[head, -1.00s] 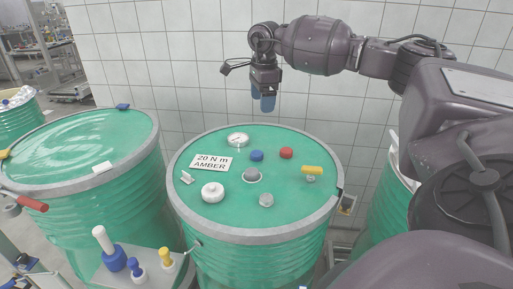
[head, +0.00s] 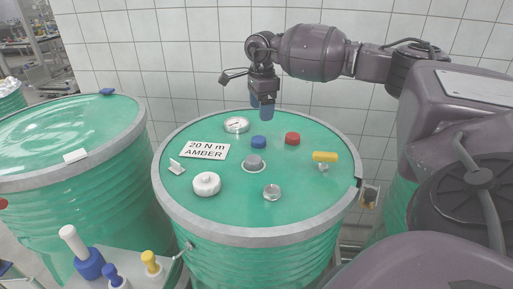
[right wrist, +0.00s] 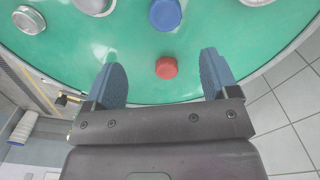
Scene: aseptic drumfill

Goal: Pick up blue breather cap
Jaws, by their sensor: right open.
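The blue breather cap (head: 259,142) sits on the green drum lid (head: 225,222), left of a red cap (head: 292,138). My right gripper (head: 262,108) is above the far part of the lid, beyond the blue cap, fingers pointing down. In the right wrist view the gripper (right wrist: 162,60) is open and empty. The blue cap (right wrist: 165,14) shows there near the top edge, beyond the fingertips. The red cap (right wrist: 166,67) lies between the fingers in that picture. My left gripper is not in view.
The lid also bears a gauge (head: 236,125), a "20 N m AMBER" label (head: 205,150), a white cap (head: 207,184), grey fittings and a yellow-handled valve (head: 325,157). A second green drum (head: 75,195) stands left. A tiled wall (head: 190,60) is close behind.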

